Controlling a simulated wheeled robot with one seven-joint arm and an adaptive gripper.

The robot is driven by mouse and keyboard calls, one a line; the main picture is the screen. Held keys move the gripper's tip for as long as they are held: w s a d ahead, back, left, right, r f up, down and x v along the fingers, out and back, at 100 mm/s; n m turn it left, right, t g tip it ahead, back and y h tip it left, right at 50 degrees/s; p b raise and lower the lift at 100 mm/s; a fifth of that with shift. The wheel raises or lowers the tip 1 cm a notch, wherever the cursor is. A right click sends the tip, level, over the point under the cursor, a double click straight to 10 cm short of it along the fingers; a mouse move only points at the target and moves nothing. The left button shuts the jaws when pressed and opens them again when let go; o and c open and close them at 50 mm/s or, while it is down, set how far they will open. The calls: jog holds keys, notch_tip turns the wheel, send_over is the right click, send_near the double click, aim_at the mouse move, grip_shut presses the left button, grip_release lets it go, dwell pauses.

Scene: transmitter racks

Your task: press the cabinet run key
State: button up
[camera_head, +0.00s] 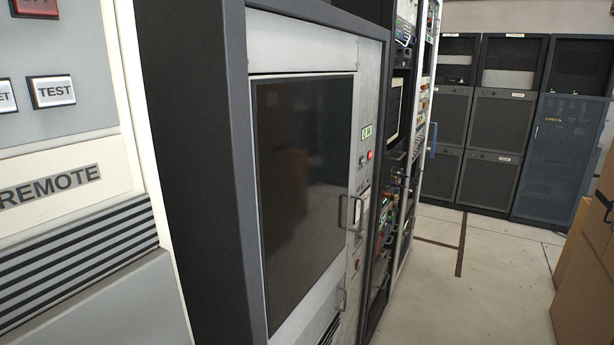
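A grey cabinet (255,40) with a large dark front panel (302,175) stands in the middle of the view. On the narrow strip right of the dark panel there is a small lit green display or label (367,131). Just below it is a small red button or lamp (370,155), with a round dark knob beside it. No legend reading "run" is legible, so I cannot tell which control is the run key. My gripper is not in view.
A nearer white panel at left carries a TEST key (53,91), a red key (34,6) and a REMOTE label. Handles (354,212) project from the grey cabinet. Open racks stand beyond it. Cardboard boxes (588,255) stand at right. The floor (480,290) between is clear.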

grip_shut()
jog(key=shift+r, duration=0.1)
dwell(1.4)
